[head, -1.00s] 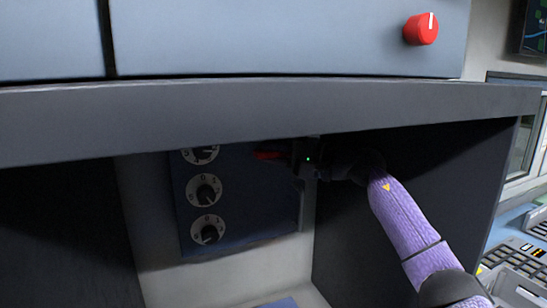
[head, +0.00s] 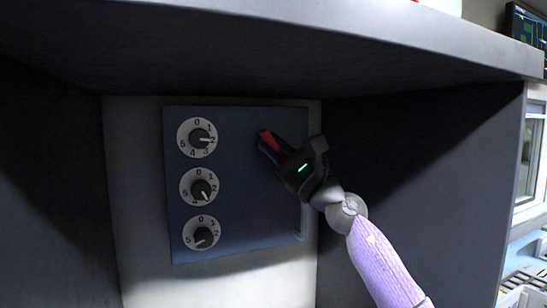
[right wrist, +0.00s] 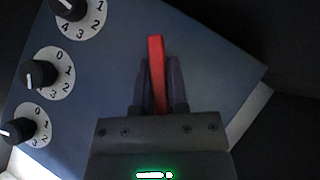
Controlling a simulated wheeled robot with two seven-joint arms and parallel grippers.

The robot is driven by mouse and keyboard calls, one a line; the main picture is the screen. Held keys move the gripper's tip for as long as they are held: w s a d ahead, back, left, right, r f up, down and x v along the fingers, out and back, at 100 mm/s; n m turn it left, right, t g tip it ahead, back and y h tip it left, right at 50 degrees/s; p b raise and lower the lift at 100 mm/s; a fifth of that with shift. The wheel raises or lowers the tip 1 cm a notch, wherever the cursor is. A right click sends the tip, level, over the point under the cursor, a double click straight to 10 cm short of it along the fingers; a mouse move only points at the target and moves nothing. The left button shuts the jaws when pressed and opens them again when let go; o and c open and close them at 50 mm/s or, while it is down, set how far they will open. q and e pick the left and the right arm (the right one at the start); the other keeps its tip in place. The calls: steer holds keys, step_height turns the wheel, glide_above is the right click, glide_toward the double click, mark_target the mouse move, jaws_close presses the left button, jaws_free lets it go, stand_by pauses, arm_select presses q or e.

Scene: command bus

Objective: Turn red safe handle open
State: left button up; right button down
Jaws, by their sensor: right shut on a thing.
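The red safe handle (head: 271,143) is on the blue safe door (head: 240,212), at its upper right in the head view. It slants there, with its free end up and to the left. My right gripper (head: 277,152) is shut on the handle. In the right wrist view the red handle (right wrist: 156,62) stands between the two dark fingers (right wrist: 159,88), its tip sticking out past them. Part of the handle is hidden by the gripper. The door lies flat in its frame and looks shut. My left gripper is not in view.
Several numbered dials, such as the top one (head: 197,137), run down the left side of the door. The safe sits in a recess under a grey overhanging shelf (head: 300,35), with a dark side wall (head: 420,180) on the right.

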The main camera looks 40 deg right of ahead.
steer(key=m+t+h, duration=0.1)
steer(key=m+h, duration=0.1)
steer(key=m, duration=0.1)
steer(key=shift+p, duration=0.3)
steer(key=m+t+h+p, duration=0.1)
steer(key=m+h, duration=0.4)
steer(key=shift+r+p, duration=0.1)
steer(key=shift+p, duration=0.2)
steer(key=m+h+p, duration=0.1)
steer(key=m+h, duration=0.2)
steer(key=m, duration=0.1)
steer(key=shift+m+h, duration=0.3)
steer(key=shift+h, duration=0.1)
steer(key=shift+m+g+h+p, duration=0.3)
steer(key=shift+m+h+p, duration=0.15)
steer(key=shift+m+h, duration=0.9)
steer(key=shift+h, duration=0.25)
steer(key=c, duration=0.6)
jaws_free()
